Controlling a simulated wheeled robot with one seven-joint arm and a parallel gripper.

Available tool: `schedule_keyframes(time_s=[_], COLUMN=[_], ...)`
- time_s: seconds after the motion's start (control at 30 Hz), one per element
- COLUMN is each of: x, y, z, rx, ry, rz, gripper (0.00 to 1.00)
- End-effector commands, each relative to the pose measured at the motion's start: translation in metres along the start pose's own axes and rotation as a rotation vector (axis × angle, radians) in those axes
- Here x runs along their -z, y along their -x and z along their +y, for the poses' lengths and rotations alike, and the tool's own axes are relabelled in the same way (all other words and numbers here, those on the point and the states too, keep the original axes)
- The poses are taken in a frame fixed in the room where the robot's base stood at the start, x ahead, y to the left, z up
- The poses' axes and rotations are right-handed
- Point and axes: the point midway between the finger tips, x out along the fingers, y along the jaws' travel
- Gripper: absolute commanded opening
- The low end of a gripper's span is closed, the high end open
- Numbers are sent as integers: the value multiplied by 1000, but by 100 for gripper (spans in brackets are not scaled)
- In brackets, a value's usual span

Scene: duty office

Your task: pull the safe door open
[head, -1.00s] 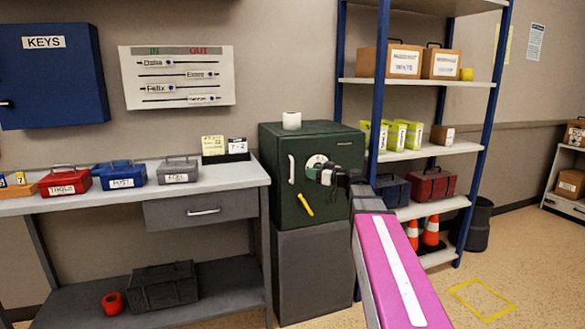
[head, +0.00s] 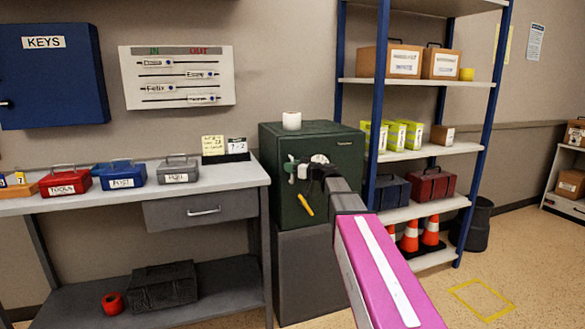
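The dark green safe (head: 333,148) stands on a grey pedestal (head: 310,275), and its door looks closed. A round pale dial (head: 320,158) is on the door, partly covered by my gripper. A short yellow handle (head: 306,204) slants low on the door.
A white roll (head: 292,121) stands on top of the safe. A grey workbench (head: 225,177) with toolboxes is close on the left. A blue-framed shelf (head: 410,214) with boxes and orange cones (head: 410,236) is close on the right. Open floor lies at lower right.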

Motion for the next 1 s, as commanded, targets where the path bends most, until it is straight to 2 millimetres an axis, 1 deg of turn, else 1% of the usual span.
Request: schedule_keyframes(time_s=[0.13,0.17,0.2,0.27,0.3,0.53,0.67,0.77,0.87,1.0], x=[0,0,0,0,0,0,0,0,0,0], y=[0,0,0,0,0,4,15,30,52,90], z=[0,0,0,0,0,-1,-6,-12,-17,-21], rx=[0,0,0,0,0,7,34,73,127,220], ry=[0,0,0,0,0,0,0,0,0,-1], rz=[0,0,0,0,0,0,0,0,-1,-1], gripper=[39,36,23,3,0,0,0,0,0,0])
